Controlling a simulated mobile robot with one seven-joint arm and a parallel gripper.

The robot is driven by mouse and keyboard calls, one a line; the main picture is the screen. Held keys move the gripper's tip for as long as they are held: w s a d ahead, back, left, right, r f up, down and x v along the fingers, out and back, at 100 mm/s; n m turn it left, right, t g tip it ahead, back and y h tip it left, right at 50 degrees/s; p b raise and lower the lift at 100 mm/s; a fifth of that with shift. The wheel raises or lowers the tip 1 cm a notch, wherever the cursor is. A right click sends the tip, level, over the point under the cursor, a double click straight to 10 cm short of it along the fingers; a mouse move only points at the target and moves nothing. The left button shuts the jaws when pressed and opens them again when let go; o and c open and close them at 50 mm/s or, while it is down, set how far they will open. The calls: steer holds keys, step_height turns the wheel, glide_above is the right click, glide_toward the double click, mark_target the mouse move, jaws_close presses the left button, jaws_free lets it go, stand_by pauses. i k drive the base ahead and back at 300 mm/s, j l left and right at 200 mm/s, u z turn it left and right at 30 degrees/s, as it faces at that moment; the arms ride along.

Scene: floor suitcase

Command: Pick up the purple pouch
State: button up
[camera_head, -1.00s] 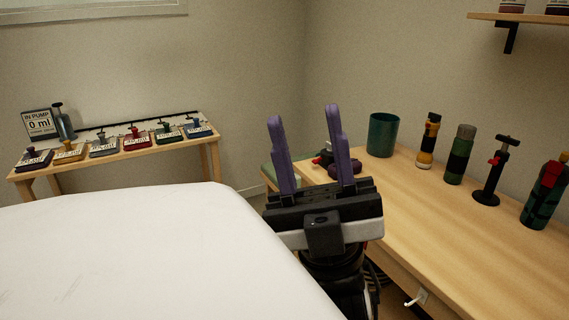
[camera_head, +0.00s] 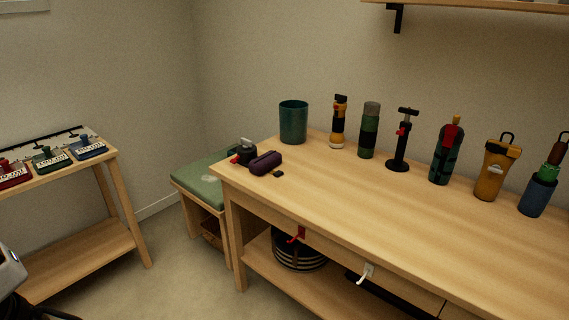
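The purple pouch (camera_head: 265,162) is a small dark rounded case. It lies on the wooden table (camera_head: 365,195) near its left end, beside a small black item with a red part (camera_head: 244,152). A tiny dark object (camera_head: 278,174) lies just in front of it. Nothing covers the pouch. My gripper's fingers are out of the picture; only a part of my own body shows at the lower left edge.
A teal cup (camera_head: 293,122) stands behind the pouch. A yellow-black flashlight (camera_head: 338,123), a green bottle (camera_head: 369,131), a black stand (camera_head: 402,142) and several more items line the table's back. A green-topped stool (camera_head: 207,178) adjoins the left end. Open floor (camera_head: 165,265) lies left.

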mark_target(262, 165)
steer(key=u, duration=0.15)
steer(key=i+z, duration=0.1)
steer(key=i, duration=0.5)
steer(key=i+z, duration=0.1)
steer(key=i, duration=0.55)
steer(key=i+j+z, duration=0.15)
steer(key=i, duration=0.45)
